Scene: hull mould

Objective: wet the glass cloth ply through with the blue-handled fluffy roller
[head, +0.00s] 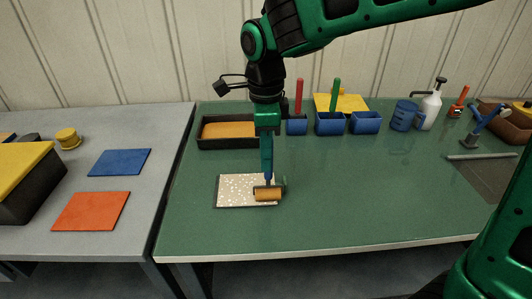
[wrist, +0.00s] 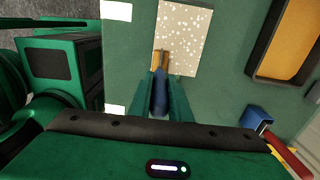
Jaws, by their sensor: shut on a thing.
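The glass cloth ply (head: 235,190) is a pale beige rectangle with many white speckles, lying flat on the green table. It also shows in the wrist view (wrist: 188,35), speckled across most of its face. My gripper (head: 267,166) is shut on the blue handle of the fluffy roller, above the ply's right part. The roller's orange-tan sleeve (head: 268,195) is down at the ply's front right corner; I cannot tell whether it touches. In the wrist view my gripper (wrist: 160,100) holds the blue handle, with the sleeve (wrist: 160,62) partly hidden at the ply's edge.
A black tray (head: 201,144) with orange contents stands behind the ply. Blue bins (head: 330,124) hold red-handled and green-handled tools. A blue jug (head: 403,115), white spray bottle (head: 431,110) and another blue-handled tool (head: 485,126) stand right.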

